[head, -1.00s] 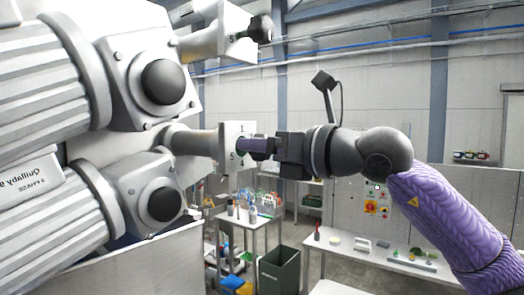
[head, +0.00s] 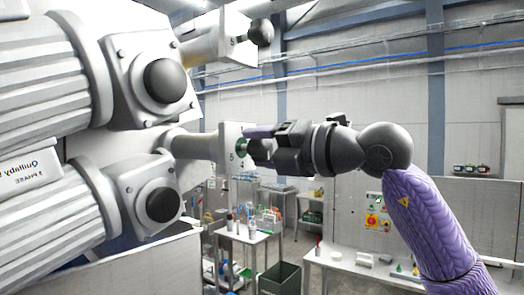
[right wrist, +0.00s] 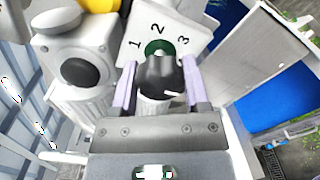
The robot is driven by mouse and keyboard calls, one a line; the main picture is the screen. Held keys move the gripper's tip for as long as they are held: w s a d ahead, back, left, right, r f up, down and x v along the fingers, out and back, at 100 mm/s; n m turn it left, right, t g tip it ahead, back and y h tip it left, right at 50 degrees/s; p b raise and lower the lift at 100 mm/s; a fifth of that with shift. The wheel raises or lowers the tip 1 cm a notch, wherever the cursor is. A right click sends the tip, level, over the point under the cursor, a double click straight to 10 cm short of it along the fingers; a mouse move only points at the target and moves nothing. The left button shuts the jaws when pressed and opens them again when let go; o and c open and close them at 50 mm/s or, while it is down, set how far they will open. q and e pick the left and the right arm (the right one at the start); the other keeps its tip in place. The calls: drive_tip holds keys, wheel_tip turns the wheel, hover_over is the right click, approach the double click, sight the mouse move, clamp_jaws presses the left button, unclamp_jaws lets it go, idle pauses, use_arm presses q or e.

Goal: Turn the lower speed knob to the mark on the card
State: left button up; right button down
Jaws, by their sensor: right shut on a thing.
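The lower speed knob (right wrist: 158,76) is dark, with a white pointer line, and sits between the fingers of my right gripper (right wrist: 159,82) in the right wrist view. The pointer line is at the knob's lower right there. The white number card (right wrist: 197,29) behind it shows 1, 2 and 3, with green around the knob's base. In the head view the lower card (head: 228,137) shows a 5. My right gripper (head: 256,142) is shut on the knob, reaching in from the right and mostly covering it. A green mark cannot be made out on the card. My left gripper is not in view.
The upper knob (head: 261,31) and its card stand above my right gripper. Two large grey motors (head: 40,85) fill the left side. A white workbench (head: 345,263), a dark green bin (head: 280,280) and a wall panel stand beyond and below. The space right of the knobs is open.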

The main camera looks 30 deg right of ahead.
drive_tip(key=shift+m, duration=0.7)
drive_tip(key=shift+c, duration=0.4)
unclamp_jaws()
drive_tip(key=shift+s+d+f+b, duration=0.1)
drive_tip(key=shift+s+d+b, duration=0.05)
drive_tip(key=shift+s+b, duration=0.15)
drive_tip(key=b+v, duration=0.3)
drive_tip(key=v, duration=0.6)
drive_tip(key=shift+s, duration=0.15)
